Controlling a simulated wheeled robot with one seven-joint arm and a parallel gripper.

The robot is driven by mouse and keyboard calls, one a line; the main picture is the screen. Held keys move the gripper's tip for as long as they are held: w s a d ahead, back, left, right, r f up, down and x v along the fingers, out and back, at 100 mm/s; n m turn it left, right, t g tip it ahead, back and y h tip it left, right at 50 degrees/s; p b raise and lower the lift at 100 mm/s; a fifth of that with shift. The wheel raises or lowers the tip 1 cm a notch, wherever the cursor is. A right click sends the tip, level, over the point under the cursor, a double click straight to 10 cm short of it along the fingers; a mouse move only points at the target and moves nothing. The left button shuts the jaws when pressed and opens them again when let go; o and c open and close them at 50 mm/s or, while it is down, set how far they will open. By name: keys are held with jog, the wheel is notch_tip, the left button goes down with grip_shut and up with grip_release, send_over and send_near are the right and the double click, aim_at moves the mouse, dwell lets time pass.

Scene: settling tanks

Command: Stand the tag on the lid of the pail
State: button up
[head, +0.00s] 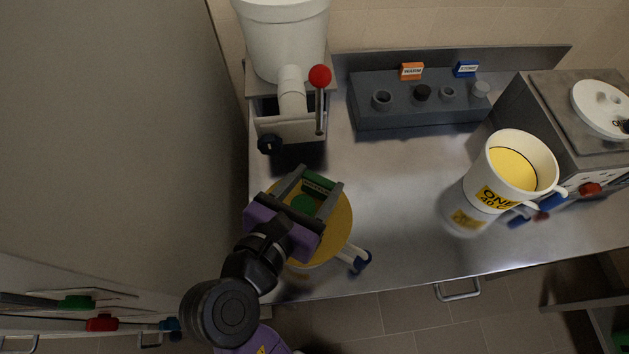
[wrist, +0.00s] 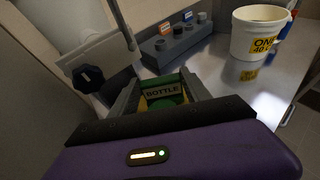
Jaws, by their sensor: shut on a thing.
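My gripper (head: 321,178) is shut on a small green tag (head: 319,184) lettered BOTTLE, which also shows between the fingers in the wrist view (wrist: 163,91). The tag is over the yellow round top, seemingly the lid (head: 340,219), of a pail at the bench's front left. A green round spot (head: 303,203) shows between the fingers, near the tag. The pail's handle with a blue grip (head: 360,262) sticks out at lower right. My gripper hides much of the lid. I cannot tell whether the tag touches it.
A second white pail (head: 484,192) with a yellow inside stands to the right. A grey rack (head: 420,112) at the back bears orange and blue tags. A white vessel with a spout and red-knobbed lever (head: 320,77) stands behind my gripper. Bare metal bench (head: 400,220) lies between the pails.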

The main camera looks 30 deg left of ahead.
jog(key=o, duration=1.3)
jog(key=shift+s+r, duration=0.1)
jog(key=shift+s, duration=0.05)
jog(key=v, duration=1.1)
jog(key=shift+s+r, duration=0.15)
jog(key=shift+s, duration=0.2)
